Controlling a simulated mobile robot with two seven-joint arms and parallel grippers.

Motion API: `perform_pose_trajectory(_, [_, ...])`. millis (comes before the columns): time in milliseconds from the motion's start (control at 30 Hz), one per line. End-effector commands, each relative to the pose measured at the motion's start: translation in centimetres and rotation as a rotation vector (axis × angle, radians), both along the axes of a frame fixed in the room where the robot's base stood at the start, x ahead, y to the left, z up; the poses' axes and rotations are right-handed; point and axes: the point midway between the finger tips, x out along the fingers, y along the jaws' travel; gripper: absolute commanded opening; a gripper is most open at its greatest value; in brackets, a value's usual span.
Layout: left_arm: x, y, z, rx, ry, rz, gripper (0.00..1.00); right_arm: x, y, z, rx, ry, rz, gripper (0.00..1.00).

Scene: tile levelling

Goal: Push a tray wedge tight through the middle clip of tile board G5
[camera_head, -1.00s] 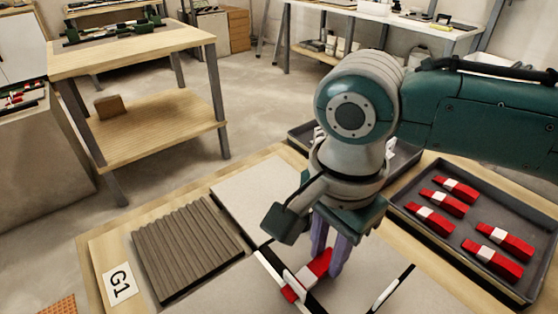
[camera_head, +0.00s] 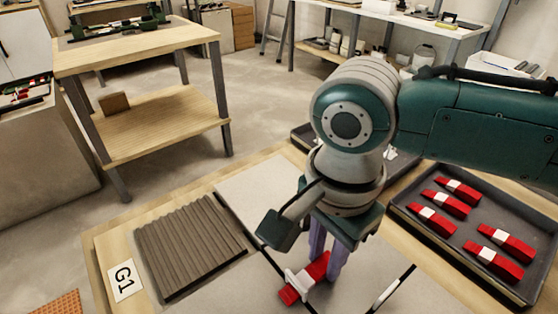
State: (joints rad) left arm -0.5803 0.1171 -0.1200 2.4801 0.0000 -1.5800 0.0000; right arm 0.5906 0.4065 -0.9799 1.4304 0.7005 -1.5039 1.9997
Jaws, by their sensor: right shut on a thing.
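The only label that reads is G1 (camera_head: 124,280), on the wooden board (camera_head: 103,250) in front of me; no G5 label shows. Pale tiles (camera_head: 262,192) lie on it with dark joints between them. My right gripper (camera_head: 324,264) points down over the board and is shut on a red wedge (camera_head: 318,266). I cannot tell how tightly the wedge sits in the clip. A second white clip (camera_head: 386,294) stands in the joint to the right. My left gripper is out of view.
A dark tray (camera_head: 402,213) with several red and white wedges (camera_head: 436,221) stands to the right. A ribbed brown panel (camera_head: 190,246) lies on the board's left. A wooden side table (camera_head: 140,54) stands behind at left, with open floor between.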

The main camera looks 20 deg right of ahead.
Motion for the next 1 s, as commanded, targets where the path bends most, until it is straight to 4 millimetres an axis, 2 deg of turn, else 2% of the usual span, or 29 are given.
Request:
perform_pose_trajectory(133, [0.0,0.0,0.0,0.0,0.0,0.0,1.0,0.0,0.3,0.2,0.009,-0.001,0.003,0.0])
perform_pose_trajectory(167, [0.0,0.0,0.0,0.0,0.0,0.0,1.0,0.0,0.3,0.2,0.009,-0.001,0.003,0.28])
perform_pose_trajectory(467, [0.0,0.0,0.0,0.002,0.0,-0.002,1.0,0.0,0.2,0.1,0.005,-0.001,0.001,0.61])
perform_pose_trajectory(767, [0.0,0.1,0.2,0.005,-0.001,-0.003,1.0,0.0,0.1,0.5,0.003,-0.001,0.001,0.61])
perform_pose_trajectory(867, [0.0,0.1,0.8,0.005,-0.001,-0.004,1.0,0.1,0.1,1.9,0.004,-0.002,0.001,0.61])
perform_pose_trajectory(1000, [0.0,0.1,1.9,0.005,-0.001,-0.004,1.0,0.1,0.2,4.9,0.005,-0.003,0.001,0.61])
